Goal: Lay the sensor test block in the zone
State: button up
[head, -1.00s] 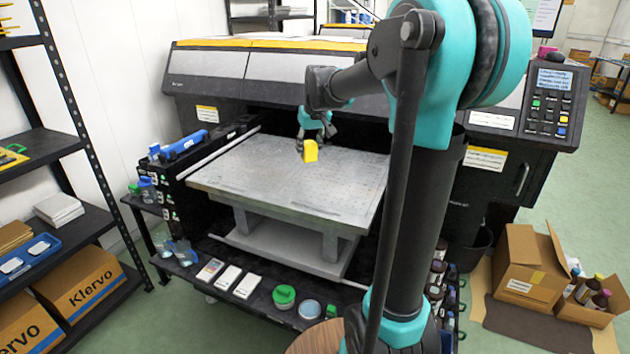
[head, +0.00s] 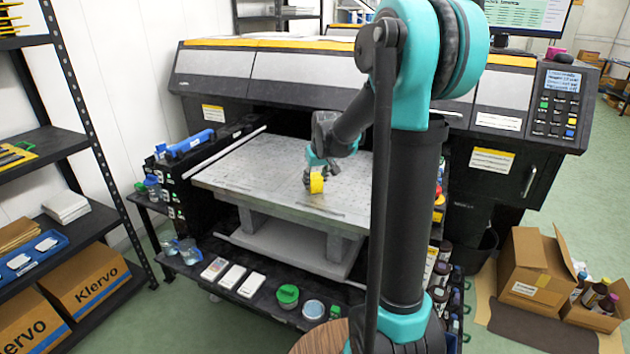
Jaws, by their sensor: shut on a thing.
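A small yellow block (head: 317,183), which I take for the sensor test block, is held in my gripper (head: 311,177). My gripper is shut on it, over the front middle part of the grey metal printer bed (head: 240,174). The block is close to the bed surface; I cannot tell whether it touches. The fingers are small and partly hidden by the block. I cannot make out clear zone markings on the bed; a faint dark line (head: 320,210) shows near its front edge.
The large printer (head: 290,75) stands behind and over the bed. A black shelf under the bed holds a green-lidded jar (head: 288,295) and white cards (head: 232,277). Bottles in a side rack (head: 175,205) stand left. An open carton (head: 535,275) is on the floor at right.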

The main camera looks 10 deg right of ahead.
jog(key=shift+f, duration=0.1)
jog(key=o, duration=1.2)
jog(key=v, duration=1.2)
